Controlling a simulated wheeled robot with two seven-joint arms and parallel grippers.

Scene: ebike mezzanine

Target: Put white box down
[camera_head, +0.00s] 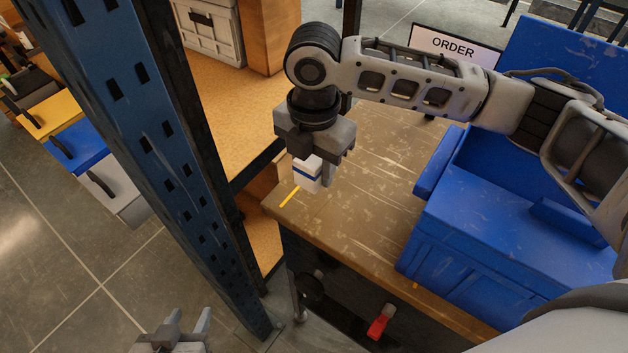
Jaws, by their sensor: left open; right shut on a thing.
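A small white box (307,173) with a blue band is in the jaws of my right gripper (316,165), near the left front corner of the wooden tabletop (362,195). My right gripper points down and is shut on the box. Its fingers and body hide the upper part of the box. I cannot tell whether the box touches the tabletop or is just above it. My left gripper (188,327) is low at the bottom edge of the picture, open and empty, over the floor.
A blue bin (480,240) takes up the table's right side, and an ORDER sign (455,46) stands behind. A blue perforated rack post (160,130) rises just left of the table. A yellow strip (289,197) lies at the table's left edge. The tabletop between gripper and bin is clear.

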